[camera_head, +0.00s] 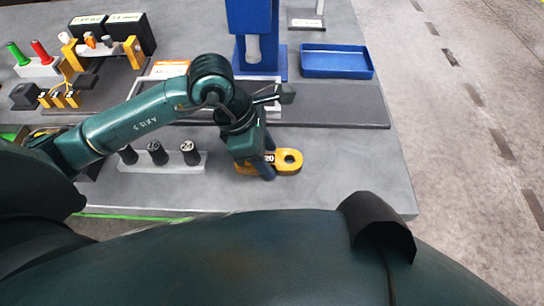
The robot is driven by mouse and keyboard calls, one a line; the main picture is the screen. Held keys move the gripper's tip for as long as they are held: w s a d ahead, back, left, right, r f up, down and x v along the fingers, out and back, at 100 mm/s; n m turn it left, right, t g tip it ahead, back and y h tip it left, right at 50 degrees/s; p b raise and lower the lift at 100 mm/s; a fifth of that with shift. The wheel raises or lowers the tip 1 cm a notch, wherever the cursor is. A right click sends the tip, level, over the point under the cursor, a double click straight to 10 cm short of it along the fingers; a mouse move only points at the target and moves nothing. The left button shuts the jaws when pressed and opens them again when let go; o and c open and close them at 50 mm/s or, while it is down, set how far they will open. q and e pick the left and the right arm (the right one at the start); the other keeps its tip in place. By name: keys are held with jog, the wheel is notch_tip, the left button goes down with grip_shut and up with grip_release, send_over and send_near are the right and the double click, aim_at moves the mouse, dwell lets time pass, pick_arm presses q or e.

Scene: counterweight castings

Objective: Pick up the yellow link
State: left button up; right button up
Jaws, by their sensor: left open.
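The yellow link (291,158) lies flat on the grey table near its front, with a round hole at its right end and a dark label reading 20. My left gripper (266,172) is over the middle and left part of the link, its dark fingers pointing down and covering part of it. The gripper is open, and I cannot tell whether its fingers touch the link. My right gripper is not in view.
A pale rack (176,163) with several dark cylinders stands left of the link. A blue tray (336,73) and a blue press (240,55) stand behind. A dark mat (345,108) lies between. The table (365,170) is clear to the right of the link.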

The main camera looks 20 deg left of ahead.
pick_arm(q)
jog(key=shift+c, duration=0.3)
grip_shut()
dwell(0.4)
